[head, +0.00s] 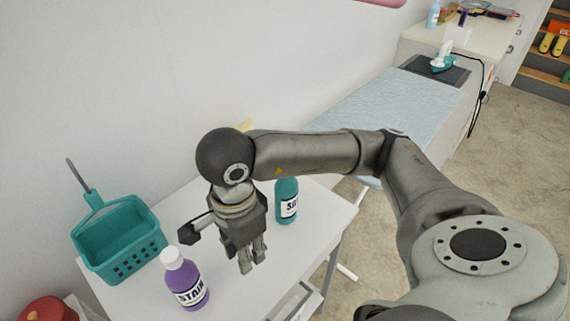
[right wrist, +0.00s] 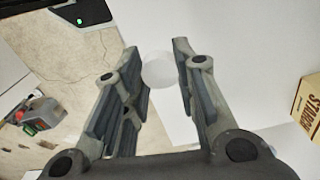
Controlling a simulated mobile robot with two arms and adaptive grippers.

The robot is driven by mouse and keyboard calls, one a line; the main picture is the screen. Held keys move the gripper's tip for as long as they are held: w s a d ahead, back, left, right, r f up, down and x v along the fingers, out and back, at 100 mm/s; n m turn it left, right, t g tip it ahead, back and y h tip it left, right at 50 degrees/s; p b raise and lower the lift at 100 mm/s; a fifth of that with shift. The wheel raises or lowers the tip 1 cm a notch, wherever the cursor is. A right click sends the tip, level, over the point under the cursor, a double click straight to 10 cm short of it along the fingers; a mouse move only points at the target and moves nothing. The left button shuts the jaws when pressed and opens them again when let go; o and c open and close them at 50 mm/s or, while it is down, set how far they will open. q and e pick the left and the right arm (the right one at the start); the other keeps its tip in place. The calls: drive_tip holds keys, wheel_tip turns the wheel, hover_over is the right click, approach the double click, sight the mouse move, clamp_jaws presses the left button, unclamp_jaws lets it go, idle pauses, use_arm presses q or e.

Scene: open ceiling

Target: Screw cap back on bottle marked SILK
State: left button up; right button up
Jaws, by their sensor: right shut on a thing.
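The teal bottle (head: 287,204) with a label reading "SIL…" stands upright on the white table, right of my right gripper in the head view. My forearm crosses just above it, so its top is hidden. My right gripper (head: 246,266) points down over the table, left of the bottle and apart from it. In the right wrist view, the fingers are shut on a pale round cap (right wrist: 158,70) held between the fingertips. The cap cannot be made out in the head view. My left gripper is not in view.
A purple bottle (head: 186,282) marked "STAIN" with a white cap stands left of the gripper. A teal basket (head: 120,247) sits at the table's left. The white table (head: 232,302) is bare at the front. A box (right wrist: 308,112) shows in the wrist view.

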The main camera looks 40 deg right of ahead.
drive_tip(key=n, duration=0.4)
drive_tip(key=shift+w+d+f, duration=0.2)
drive_tip(key=shift+w+d, duration=0.1)
drive_tip(key=n, duration=0.4)
drive_tip(key=shift+w+d+f, duration=0.2)
drive_tip(key=shift+w+d, duration=0.05)
drive_tip(key=n, duration=0.3)
drive_tip(key=w+n, duration=0.1)
drive_tip(key=n, duration=0.2)
drive_tip(key=d+f+n, duration=0.1)
drive_tip(key=n, duration=0.2)
drive_tip(key=shift+w+d+n, duration=0.1)
drive_tip(key=shift+w+n, duration=0.05)
drive_tip(key=shift+n, duration=0.15)
